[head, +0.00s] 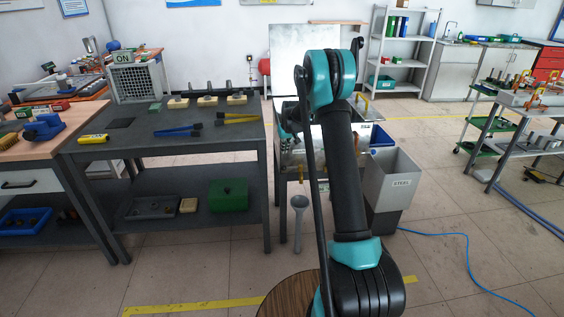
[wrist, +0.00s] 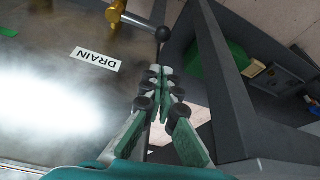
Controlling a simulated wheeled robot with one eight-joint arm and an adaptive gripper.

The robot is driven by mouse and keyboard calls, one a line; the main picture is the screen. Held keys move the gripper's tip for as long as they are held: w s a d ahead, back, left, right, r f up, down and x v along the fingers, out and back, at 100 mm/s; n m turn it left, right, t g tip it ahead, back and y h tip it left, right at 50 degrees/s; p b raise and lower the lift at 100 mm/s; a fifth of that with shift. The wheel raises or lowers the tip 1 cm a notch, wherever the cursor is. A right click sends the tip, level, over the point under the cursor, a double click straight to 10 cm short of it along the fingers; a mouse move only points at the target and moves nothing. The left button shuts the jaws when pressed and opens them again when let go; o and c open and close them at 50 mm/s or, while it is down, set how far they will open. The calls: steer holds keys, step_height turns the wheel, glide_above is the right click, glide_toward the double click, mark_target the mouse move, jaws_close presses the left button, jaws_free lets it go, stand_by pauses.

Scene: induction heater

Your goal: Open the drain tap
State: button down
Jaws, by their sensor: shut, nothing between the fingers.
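The drain tap shows at the top of the wrist view, with a brass body (wrist: 118,12) and a grey lever (wrist: 140,24) that ends in a black ball knob (wrist: 162,34). A white DRAIN label (wrist: 96,60) is on the metal panel beside it. My gripper (wrist: 162,72) is shut and empty. Its fingertips lie just below the knob in the picture; I cannot tell whether they touch it. In the head view, my arm hides the tap and most of the gripper in front of the metal machine (head: 372,112).
A dark workbench (head: 190,150) with tongs stands left of the machine; its leg and a green box (wrist: 205,48) appear close to my gripper in the wrist view. A grey STEEL bin (head: 400,182) stands right of my arm. A blue hose crosses the open floor on the right.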

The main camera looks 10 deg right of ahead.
mark_target(283, 169)
steer(key=x, duration=1)
steer(key=shift+s+n, duration=0.5)
steer(key=shift+n, duration=0.1)
stand_by(0.3)
steer(key=shift+s+n+g+y, duration=0.3)
steer(key=shift+s+n+y, duration=0.3)
steer(key=shift+s+n, duration=0.7)
steer(key=s+n, duration=0.2)
steer(key=n, duration=0.1)
steer(key=shift+d+g+y, duration=0.3)
steer(key=shift+y, duration=0.1)
steer(key=s+d+n+g+y, duration=0.1)
steer(key=s+d+n+g, duration=0.1)
steer(key=s+d+n, duration=0.3)
steer(key=shift+s+d+n+g, duration=0.35)
steer(key=shift+d+n, duration=0.65)
steer(key=shift+n, duration=0.9)
